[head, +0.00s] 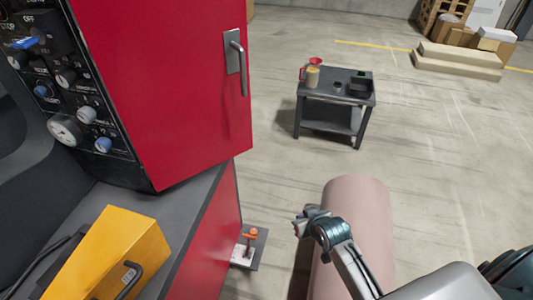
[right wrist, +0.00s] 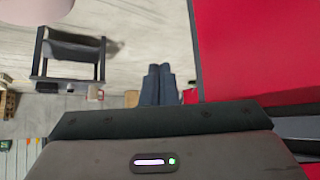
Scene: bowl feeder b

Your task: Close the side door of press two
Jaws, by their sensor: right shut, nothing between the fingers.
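The red side door (head: 165,85) with a vertical metal bar handle (head: 238,65) fills the upper left of the head view. Its right edge overhangs the grey ledge below; I cannot tell how far it stands from its frame. My right gripper (head: 300,224) is below and to the right of the door, apart from the handle, shut and empty. In the right wrist view its fingers (right wrist: 157,84) are together, beside a large red panel (right wrist: 258,50). My left gripper is not in view.
A control panel (head: 68,90) adjoins the door. A yellow box (head: 110,255) sits on the grey ledge (head: 185,210). A pink cylinder (head: 358,235) stands behind my right arm. A dark cart (head: 345,92) stands farther back. Open floor lies between door and cart.

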